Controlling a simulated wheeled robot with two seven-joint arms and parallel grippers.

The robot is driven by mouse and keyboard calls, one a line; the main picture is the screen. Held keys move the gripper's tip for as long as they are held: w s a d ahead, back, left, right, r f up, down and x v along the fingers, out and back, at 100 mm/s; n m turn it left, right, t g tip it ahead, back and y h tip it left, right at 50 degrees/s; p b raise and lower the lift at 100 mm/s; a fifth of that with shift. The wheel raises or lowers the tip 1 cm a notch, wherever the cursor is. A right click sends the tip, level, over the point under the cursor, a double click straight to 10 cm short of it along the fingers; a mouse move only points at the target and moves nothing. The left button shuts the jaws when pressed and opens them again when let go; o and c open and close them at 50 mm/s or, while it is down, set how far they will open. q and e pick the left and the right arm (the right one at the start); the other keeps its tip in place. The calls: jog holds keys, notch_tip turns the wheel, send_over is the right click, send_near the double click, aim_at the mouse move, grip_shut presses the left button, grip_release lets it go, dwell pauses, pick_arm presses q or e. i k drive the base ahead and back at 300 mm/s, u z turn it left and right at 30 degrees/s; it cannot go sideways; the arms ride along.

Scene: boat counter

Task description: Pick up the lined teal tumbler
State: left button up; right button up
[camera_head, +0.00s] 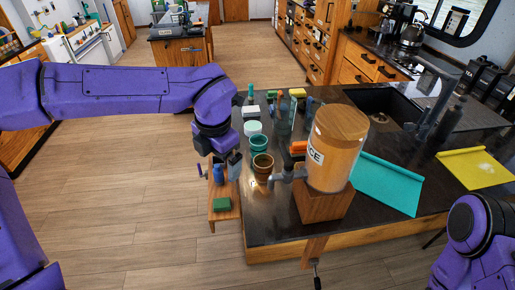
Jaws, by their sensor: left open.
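A teal tumbler (259,147) stands on the dark counter near its left edge, behind a brown-gold cup (263,168). Its lining is too small to make out. My left gripper (226,165) points down at the counter's left edge, just left of the tumbler and apart from it. It is open, with nothing seen between its fingers. My right arm shows only as a purple link at the lower right; its gripper is out of view.
A large dispenser (334,150) on a wooden block stands right of the cups. A white-and-teal round item (253,128) sits behind them. A small wooden shelf (224,213) holds a blue bottle (218,174) and green sponge (221,204). A teal mat (385,184) lies to the right.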

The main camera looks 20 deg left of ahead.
aim_at(259, 143)
jog(key=z, duration=0.05)
jog(key=i, duration=1)
jog(key=u, duration=0.05)
